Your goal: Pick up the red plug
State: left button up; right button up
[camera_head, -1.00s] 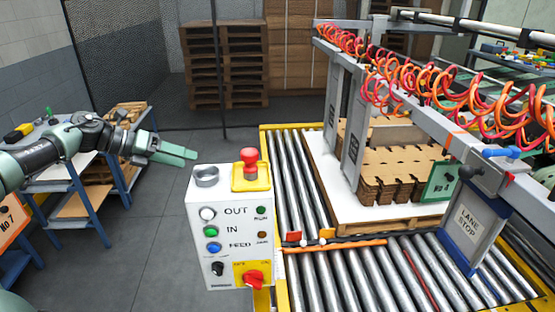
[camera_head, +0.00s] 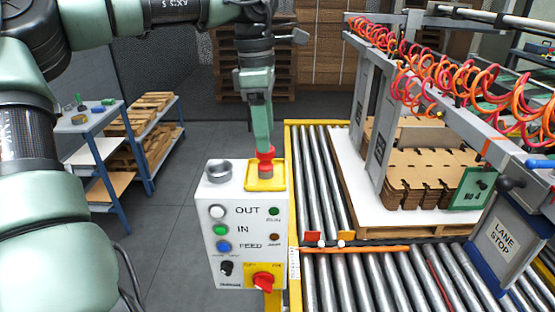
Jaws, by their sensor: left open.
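The red plug (camera_head: 265,161) stands upright on the yellow plate on top of the white control box (camera_head: 228,263). My left gripper (camera_head: 263,143) points straight down over it, with its fingertips at the top of the plug. The gripper is open, and its fingers partly hide the plug's upper part. I cannot tell from this view whether the fingers touch the plug. My right gripper is not in view.
An empty grey ring holder (camera_head: 219,171) sits left of the yellow plate (camera_head: 251,182). The box front has several buttons and a red rotary switch (camera_head: 263,281). A roller conveyor (camera_head: 310,190) with cardboard blanks (camera_head: 425,170) is on the right. Blue shelves (camera_head: 150,143) stand left.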

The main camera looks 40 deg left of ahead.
aim_at(266, 161)
pick_arm(q)
jog(key=shift+d+m+y, duration=0.3)
jog(key=shift+d+y, duration=0.05)
jog(key=shift+y, duration=0.05)
jog(key=shift+w+d+f, duration=0.1)
jog(key=shift+w+f, duration=0.05)
jog(key=f+p, duration=0.1)
jog(key=f, duration=0.2)
jog(key=s+f+p, duration=0.1)
jog(key=shift+s+a+f+p, duration=0.1)
jog(key=shift+a+f+p, duration=0.15)
jog(key=shift+f+p, duration=0.1)
jog(key=shift+w+f, duration=0.25)
jog(key=shift+f, duration=1)
grip_shut()
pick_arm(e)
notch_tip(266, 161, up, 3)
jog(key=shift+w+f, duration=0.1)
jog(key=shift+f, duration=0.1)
